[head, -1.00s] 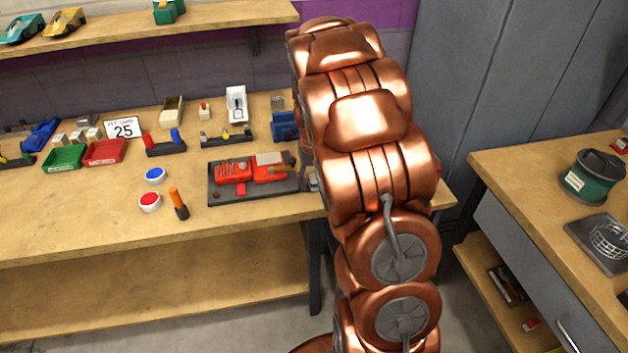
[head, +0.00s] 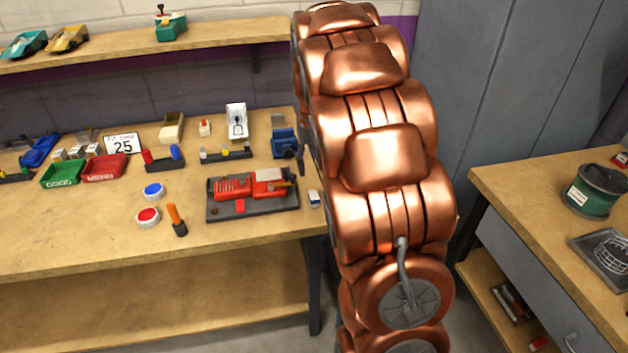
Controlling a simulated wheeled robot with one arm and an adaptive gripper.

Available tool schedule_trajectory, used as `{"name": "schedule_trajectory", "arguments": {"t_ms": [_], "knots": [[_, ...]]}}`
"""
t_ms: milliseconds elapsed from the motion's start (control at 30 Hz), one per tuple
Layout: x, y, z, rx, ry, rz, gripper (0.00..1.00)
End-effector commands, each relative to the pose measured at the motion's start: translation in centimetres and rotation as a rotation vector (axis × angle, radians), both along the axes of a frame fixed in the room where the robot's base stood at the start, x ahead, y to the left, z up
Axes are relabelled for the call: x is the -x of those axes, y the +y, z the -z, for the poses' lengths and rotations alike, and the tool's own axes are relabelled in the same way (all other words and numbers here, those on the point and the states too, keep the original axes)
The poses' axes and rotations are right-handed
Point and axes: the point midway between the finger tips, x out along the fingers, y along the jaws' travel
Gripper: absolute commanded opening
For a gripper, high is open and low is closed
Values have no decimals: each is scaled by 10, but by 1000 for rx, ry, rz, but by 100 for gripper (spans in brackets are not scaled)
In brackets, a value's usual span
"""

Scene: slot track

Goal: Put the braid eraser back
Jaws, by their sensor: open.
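A small white and blue block (head: 314,198), which looks like the eraser, lies on the bench near its right end, just right of a dark tray (head: 222,209). It is too small to identify for certain. A red car body (head: 234,187) with a pale block on its right part sits on that tray. My copper arm rises in front of the bench's right end. My gripper is not visible; the arm hides the area behind it.
The bench holds red and blue buttons (head: 148,217), an orange-handled tool (head: 176,219), green and red trays (head: 104,168), a 25 card (head: 123,144) and a blue device (head: 284,143). The bench's front left is clear. A drawer cabinet with a green drum (head: 595,192) stands right.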

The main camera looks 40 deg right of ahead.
Motion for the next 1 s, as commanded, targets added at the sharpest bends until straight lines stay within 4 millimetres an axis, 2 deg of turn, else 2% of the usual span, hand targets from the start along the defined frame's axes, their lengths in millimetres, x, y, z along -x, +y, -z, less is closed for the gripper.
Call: {"name": "schedule_trajectory", "arguments": {"t_ms": [133, 333, 467, 667, 1000], "knots": [[-1, 0, -12, 2, -4, 0, 49], [1, 0, -16, 1, 1, 0, 49], [7, 10, -19, 1, 3, -8, 49], [43, 55, -26, -3, 23, -52, 49], [138, 137, -25, -20, 73, -166, 49]]}}
